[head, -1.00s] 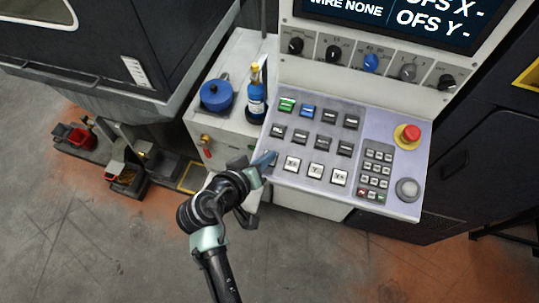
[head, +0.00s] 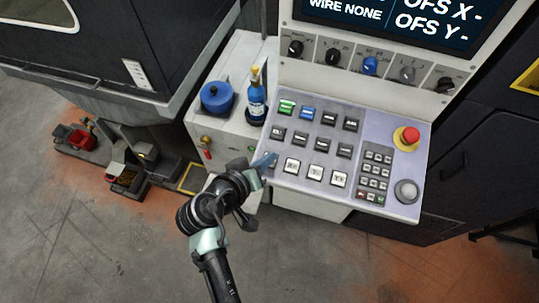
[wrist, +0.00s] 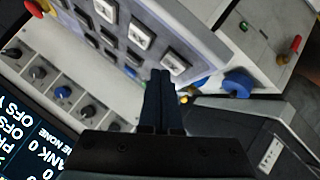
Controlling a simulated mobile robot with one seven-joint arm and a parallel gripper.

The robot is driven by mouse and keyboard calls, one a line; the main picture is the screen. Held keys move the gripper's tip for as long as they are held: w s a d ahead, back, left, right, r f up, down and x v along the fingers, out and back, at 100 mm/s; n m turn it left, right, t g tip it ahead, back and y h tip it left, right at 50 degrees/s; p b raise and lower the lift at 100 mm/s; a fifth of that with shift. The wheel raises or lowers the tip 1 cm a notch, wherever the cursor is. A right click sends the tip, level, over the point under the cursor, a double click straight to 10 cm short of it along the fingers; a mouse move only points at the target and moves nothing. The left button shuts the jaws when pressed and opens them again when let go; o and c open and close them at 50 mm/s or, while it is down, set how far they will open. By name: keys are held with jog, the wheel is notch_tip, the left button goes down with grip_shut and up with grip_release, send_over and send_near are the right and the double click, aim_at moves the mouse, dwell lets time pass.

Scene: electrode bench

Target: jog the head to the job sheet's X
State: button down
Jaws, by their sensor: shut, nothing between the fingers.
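The control panel (head: 384,128) slopes toward me in the head view. It carries rows of buttons, and the front row holds white-capped jog keys, among them one (head: 292,165), a middle one (head: 316,172) and one marked Y (head: 340,179). My gripper (head: 268,160) is at the panel's left edge, at the left end of that front row, and hides what is under it. In the wrist view the shut, empty fingers (wrist: 160,80) point at the panel's edge beside a white key (wrist: 175,62). I cannot tell whether they touch it. The screen (head: 400,20) shows OFS X, OFS Y and WIRE NONE.
A red stop button (head: 407,137) and a grey knob (head: 406,190) are at the panel's right. Several dials (head: 370,66) sit below the screen. A blue bottle (head: 256,100) and a blue round pot (head: 216,97) stand on the cabinet left of the panel.

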jog(key=shift+r, duration=0.3)
jog(key=r+p, duration=0.2)
jog(key=s+r+p, duration=0.1)
jog(key=r+p, duration=0.1)
jog(key=shift+a+r, duration=0.15)
jog(key=shift+r, duration=0.25)
dwell(0.7)
